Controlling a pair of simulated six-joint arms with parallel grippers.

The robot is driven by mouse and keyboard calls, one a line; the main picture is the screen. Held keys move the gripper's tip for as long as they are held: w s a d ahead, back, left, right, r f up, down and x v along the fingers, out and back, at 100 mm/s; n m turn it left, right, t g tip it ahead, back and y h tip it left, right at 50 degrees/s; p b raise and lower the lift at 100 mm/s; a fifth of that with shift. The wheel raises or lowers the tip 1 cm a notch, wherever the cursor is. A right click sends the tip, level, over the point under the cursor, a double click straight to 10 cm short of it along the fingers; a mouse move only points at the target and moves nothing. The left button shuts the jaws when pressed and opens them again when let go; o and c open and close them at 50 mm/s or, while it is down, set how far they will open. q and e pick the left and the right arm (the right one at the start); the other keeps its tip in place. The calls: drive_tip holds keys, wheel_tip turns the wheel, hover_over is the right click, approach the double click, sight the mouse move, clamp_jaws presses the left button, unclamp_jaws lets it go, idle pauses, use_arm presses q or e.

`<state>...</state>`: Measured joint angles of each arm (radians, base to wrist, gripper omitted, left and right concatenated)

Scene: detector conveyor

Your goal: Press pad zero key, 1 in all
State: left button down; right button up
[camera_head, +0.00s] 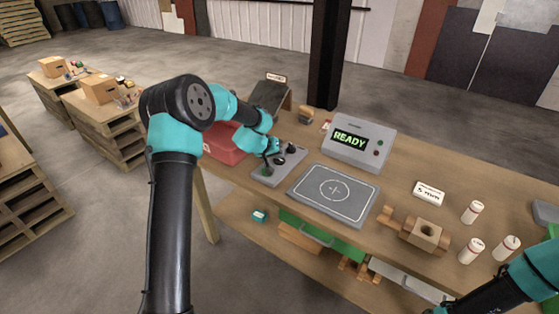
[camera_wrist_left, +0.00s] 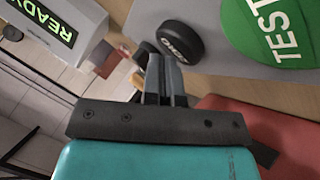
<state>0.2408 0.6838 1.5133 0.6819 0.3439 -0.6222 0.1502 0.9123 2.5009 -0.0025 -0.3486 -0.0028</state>
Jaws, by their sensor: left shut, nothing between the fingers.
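The grey key pad (camera_head: 265,180) lies on the bench, left of the square plate, partly hidden by my left arm. In the left wrist view, a black round key (camera_wrist_left: 180,41) with white lettering that seems to read ZERO stands beside a large green TEST key (camera_wrist_left: 268,28). The green key also shows in the head view (camera_head: 268,173), with a black key (camera_head: 291,148) behind it. My left gripper (camera_wrist_left: 165,65) is shut and empty, its tips just short of the black key in the wrist picture; I cannot tell whether they touch. My right gripper is out of view.
A grey display box (camera_head: 372,153) reading READY stands behind the square plate (camera_head: 320,212) with a crosshair. A red case (camera_head: 224,148) lies left of the pad. A wooden block (camera_head: 425,234) and white cylinders (camera_head: 472,212) stand to the right.

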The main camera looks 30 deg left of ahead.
use_arm(q)
drive_tip(key=shift+r, duration=0.6)
drive_tip(key=shift+r, duration=0.1)
drive_tip(key=shift+r, duration=2.45)
